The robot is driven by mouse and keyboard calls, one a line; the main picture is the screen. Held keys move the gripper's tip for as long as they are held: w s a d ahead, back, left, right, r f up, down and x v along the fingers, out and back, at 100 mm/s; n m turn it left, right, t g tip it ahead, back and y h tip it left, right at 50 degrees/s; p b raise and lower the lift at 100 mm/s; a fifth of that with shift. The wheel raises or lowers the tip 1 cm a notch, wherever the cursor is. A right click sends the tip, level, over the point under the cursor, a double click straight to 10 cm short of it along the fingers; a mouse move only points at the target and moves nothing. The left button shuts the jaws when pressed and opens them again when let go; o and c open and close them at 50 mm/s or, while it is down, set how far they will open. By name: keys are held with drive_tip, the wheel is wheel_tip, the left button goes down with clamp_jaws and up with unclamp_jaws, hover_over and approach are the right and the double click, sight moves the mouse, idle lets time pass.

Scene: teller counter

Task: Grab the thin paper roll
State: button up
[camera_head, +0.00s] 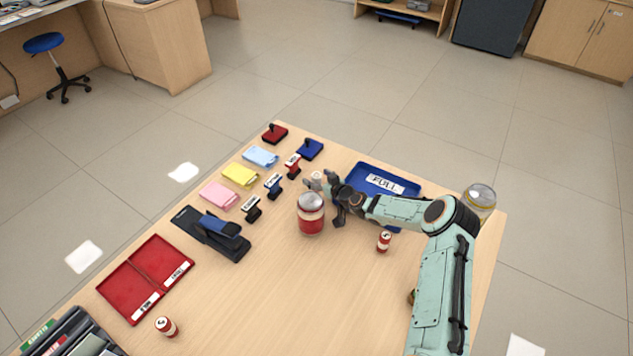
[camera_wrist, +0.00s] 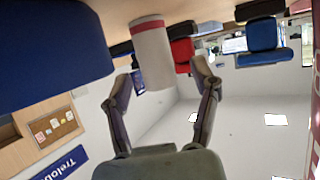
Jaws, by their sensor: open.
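A thin paper roll, white with a red band, stands upright on the counter and shows partly behind my gripper in the head view (camera_head: 316,178). In the wrist view the roll (camera_wrist: 153,58) appears between my two fingertips, with a visible gap at the right finger. My gripper (camera_head: 328,194) is open and reaches in from the right, low over the counter; it also shows in the wrist view (camera_wrist: 168,78). Whether the left finger touches the roll I cannot tell. A thicker red-and-white roll (camera_head: 311,216) stands just in front of my gripper.
A blue tray (camera_head: 357,178) labelled FULL lies behind my arm. Small stamps (camera_head: 273,183) stand left of the roll. A small red roll (camera_head: 384,241) and a glass jar (camera_head: 479,201) are at the right. The front middle of the counter is clear.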

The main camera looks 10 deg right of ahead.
drive_tip(key=shift+c, duration=0.3)
drive_tip(key=c, duration=0.9)
